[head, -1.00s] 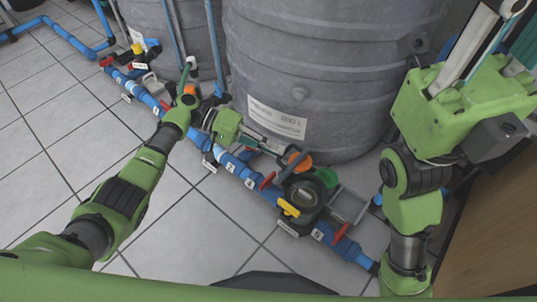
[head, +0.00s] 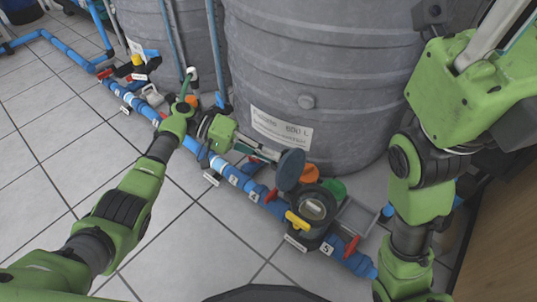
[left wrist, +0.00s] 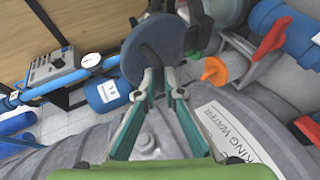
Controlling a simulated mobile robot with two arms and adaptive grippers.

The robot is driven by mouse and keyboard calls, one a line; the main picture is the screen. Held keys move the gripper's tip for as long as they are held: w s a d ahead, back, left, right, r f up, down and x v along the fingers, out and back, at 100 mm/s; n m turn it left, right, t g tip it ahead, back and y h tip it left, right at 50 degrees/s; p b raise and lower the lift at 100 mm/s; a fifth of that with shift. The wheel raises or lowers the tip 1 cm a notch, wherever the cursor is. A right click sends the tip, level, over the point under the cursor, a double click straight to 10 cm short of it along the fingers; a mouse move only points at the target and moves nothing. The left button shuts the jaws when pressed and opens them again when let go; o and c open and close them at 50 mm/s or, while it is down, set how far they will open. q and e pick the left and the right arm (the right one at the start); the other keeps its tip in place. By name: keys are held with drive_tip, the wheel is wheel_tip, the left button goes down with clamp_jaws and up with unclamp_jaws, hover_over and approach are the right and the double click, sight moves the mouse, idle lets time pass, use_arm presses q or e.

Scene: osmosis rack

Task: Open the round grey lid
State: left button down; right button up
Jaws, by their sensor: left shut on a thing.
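The round grey lid (head: 290,169) stands tilted up at the back left of the dark round housing (head: 327,222) on the blue pipe. The housing's top is open, and a pale label shows inside it. My left gripper (head: 276,163) reaches in from the left and is shut on the lid's edge. In the left wrist view the teal fingers (left wrist: 153,82) close together at the lower edge of the lid (left wrist: 150,48). The lid hides what lies directly behind it. My right arm is at the right; its fingers do not show.
A large grey tank (head: 320,80) stands right behind the left gripper. An orange cap (head: 309,173), a green cap (head: 334,188), a yellow handle (head: 296,220) and a red handle (head: 351,247) are close around the housing. Tiled floor (head: 190,235) is free in front.

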use_arm(q)
drive_tip(key=shift+s+d+f, duration=0.2)
drive_tip(key=shift+s+f, duration=0.25)
drive_tip(key=shift+f, duration=0.35)
drive_tip(key=c, duration=2.1)
unclamp_jaws()
drive_tip(key=shift+d+f, duration=0.1)
drive_tip(key=shift+f, duration=0.05)
drive_tip(key=shift+c, duration=0.2)
drive_tip(key=v, duration=1.2)
drive_tip(key=shift+w+r, duration=0.3)
drive_tip(key=shift+r, duration=0.05)
drive_tip(key=shift+d+f, duration=0.1)
